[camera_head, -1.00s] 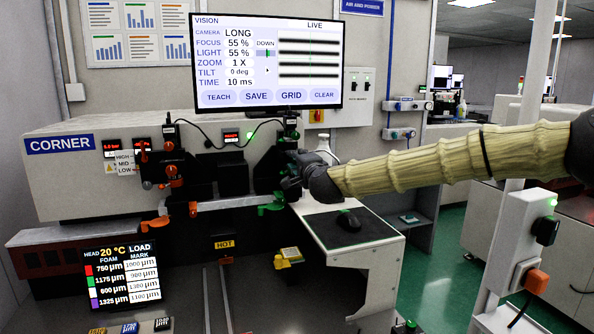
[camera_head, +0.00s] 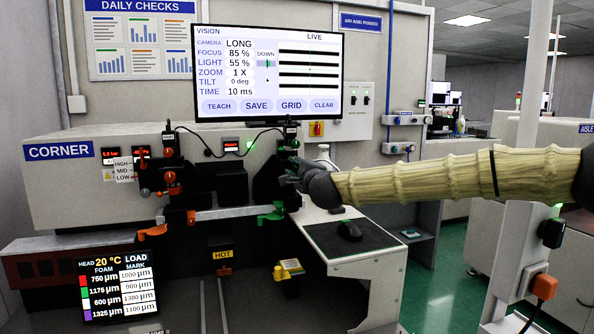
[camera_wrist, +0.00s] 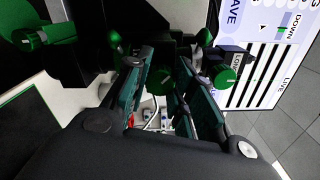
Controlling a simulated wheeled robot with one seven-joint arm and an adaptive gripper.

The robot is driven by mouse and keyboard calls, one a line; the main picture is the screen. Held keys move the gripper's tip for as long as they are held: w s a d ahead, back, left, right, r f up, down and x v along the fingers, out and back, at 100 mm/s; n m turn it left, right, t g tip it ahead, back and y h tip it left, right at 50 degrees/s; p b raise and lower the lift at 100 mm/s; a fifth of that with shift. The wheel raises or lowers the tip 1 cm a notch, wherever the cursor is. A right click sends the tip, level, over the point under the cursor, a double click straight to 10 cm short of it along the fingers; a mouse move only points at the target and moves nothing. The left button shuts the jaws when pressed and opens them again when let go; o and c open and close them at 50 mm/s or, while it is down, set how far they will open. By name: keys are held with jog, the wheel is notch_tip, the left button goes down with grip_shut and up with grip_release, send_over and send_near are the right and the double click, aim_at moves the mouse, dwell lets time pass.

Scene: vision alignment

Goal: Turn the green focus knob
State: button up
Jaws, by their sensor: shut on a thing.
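My gripper (camera_head: 287,176) is at the right-hand camera unit below the monitor. In the wrist view its two dark fingers (camera_wrist: 166,72) stand on either side of the green focus knob (camera_wrist: 160,80) and are shut on it. In the head view the gripper and dark unit hide this knob. The monitor (camera_head: 268,72) reads LONG, FOCUS 85 %, LIGHT 55 %, ZOOM 1 X, TILT 0 deg, with crisp dark bars under LIVE. A second green knob (camera_wrist: 225,77) sits beside the fingers, by a LONG label.
A green lever (camera_head: 270,213) hangs below the rail, near my gripper. Orange knobs (camera_head: 170,177) are on the left unit. A shelf with a mouse (camera_head: 349,231) stands below my arm. A yellow block (camera_head: 288,268) and HOT sign (camera_head: 223,254) are lower down.

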jog(key=shift+d+f, duration=0.1)
jog(key=o, duration=1.1)
jog(key=shift+d, duration=0.1)
jog(key=shift+c, duration=0.2)
jog(key=shift+s, duration=0.15)
jog(key=v, duration=1.1)
jog(key=shift+s, duration=0.3)
jog(key=shift+d, duration=0.15)
